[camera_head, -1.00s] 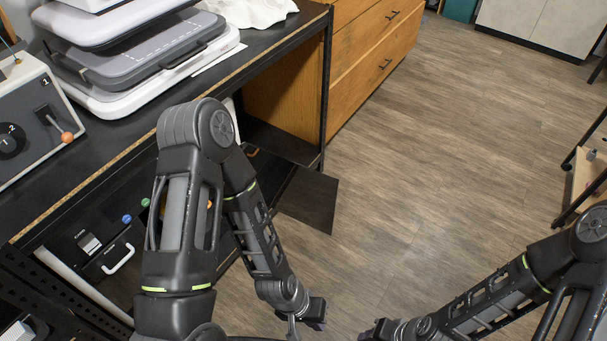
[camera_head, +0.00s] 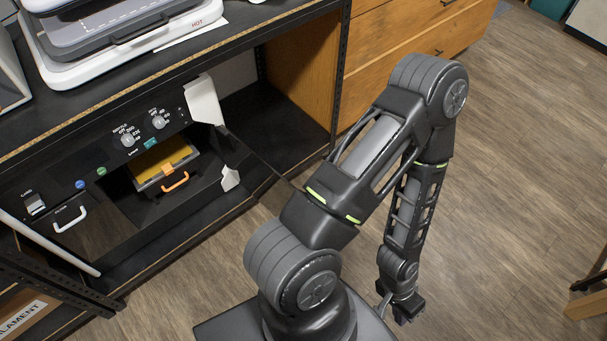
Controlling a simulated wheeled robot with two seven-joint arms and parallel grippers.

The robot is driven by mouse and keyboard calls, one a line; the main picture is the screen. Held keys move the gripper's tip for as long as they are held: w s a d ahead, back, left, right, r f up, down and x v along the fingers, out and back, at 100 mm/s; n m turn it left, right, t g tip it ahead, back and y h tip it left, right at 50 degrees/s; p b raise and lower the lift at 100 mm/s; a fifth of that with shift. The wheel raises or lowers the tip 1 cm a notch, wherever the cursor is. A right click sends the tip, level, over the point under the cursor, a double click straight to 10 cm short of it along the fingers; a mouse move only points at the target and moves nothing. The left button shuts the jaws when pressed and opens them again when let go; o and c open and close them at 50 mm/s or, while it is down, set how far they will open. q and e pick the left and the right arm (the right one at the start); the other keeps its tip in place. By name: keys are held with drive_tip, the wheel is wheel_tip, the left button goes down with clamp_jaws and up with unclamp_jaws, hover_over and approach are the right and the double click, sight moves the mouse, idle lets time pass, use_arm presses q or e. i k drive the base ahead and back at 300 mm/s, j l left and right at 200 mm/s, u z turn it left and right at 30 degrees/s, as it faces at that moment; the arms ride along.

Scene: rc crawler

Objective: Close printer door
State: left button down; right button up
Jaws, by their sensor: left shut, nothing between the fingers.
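The printer (camera_head: 115,145) is a black machine on the lower shelf, with two white knobs on its front. Its front is open on the right part, showing a yellow plate with an orange handle (camera_head: 175,182) inside. The printer door (camera_head: 250,155) seems to be the dark, thin panel standing out from the printer's right side, seen nearly edge-on; its outer end is hidden behind my left arm. My left gripper (camera_head: 402,311) is shut and empty, pointing down over the floor, right of the door and apart from it. My right gripper is out of view.
A black worktop (camera_head: 230,38) with a wood edge runs above the printer, bearing a grey and white press (camera_head: 125,40). A wooden drawer unit (camera_head: 400,35) stands beyond the shelf. A labelled box (camera_head: 30,318) is at the lower left.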

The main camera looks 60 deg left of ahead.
sight(273, 191)
drive_tip(key=i+u, duration=0.3)
drive_tip(key=i, duration=0.15)
drive_tip(key=i+l+u, duration=0.3)
drive_tip(key=i+u, duration=0.15)
drive_tip(key=u, duration=0.3)
drive_tip(key=i+u, duration=0.2)
drive_tip(key=u, duration=0.3)
drive_tip(key=i+u, duration=0.15)
drive_tip(key=u, duration=0.3)
drive_tip(key=i+l+u, duration=0.15)
drive_tip(key=u, duration=0.35)
drive_tip(key=i+l+u, duration=0.15)
drive_tip(key=u, duration=0.3)
drive_tip(key=i+l+u, duration=0.1)
drive_tip(key=u, duration=0.4)
drive_tip(key=i+l+u, duration=0.2)
drive_tip(key=u, duration=0.25)
drive_tip(key=i+l+u, duration=0.15)
drive_tip(key=u, duration=0.35)
drive_tip(key=l, duration=0.1)
